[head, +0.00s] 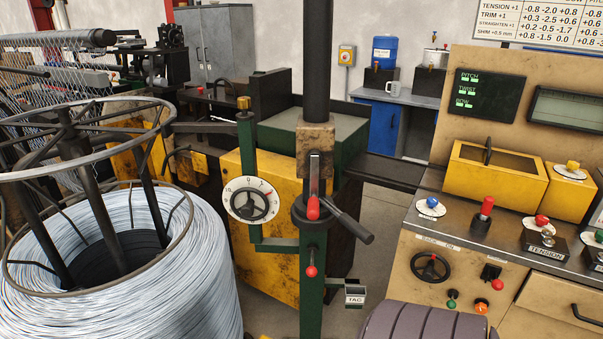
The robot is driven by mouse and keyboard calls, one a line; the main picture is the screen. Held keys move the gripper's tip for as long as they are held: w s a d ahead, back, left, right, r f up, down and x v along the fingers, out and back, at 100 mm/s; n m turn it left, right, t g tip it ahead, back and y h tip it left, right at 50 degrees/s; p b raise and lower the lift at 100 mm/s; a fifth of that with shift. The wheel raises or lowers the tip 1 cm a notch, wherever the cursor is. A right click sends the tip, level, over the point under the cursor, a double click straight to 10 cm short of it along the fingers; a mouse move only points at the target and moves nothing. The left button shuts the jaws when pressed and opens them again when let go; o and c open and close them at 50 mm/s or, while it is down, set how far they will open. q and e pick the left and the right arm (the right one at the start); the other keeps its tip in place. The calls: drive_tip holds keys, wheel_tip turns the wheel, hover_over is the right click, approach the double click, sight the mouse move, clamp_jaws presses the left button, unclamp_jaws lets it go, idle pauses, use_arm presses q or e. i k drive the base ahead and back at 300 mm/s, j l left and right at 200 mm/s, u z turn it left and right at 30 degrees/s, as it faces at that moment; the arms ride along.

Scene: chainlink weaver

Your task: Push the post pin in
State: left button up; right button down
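A green post (312,292) stands upright in the middle of the head view, with a thick black column (317,60) above it. A small pin with a red knob (311,270) sticks out of the front of the post. It looks like the post pin; I cannot tell how deep it sits. Higher up, a metal lever with a red grip (313,208) hangs in front of a dark hub, and a black handle (351,225) slants down to the right. Neither of my grippers shows.
A large wire coil (190,275) on a reel stands at the left. A white dial with a black handwheel (249,200) sits left of the post. A small TAG holder (355,295) juts out on its right. A control console (470,240) fills the right side.

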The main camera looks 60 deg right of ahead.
sight(312, 271)
drive_tip(key=z, duration=1.95)
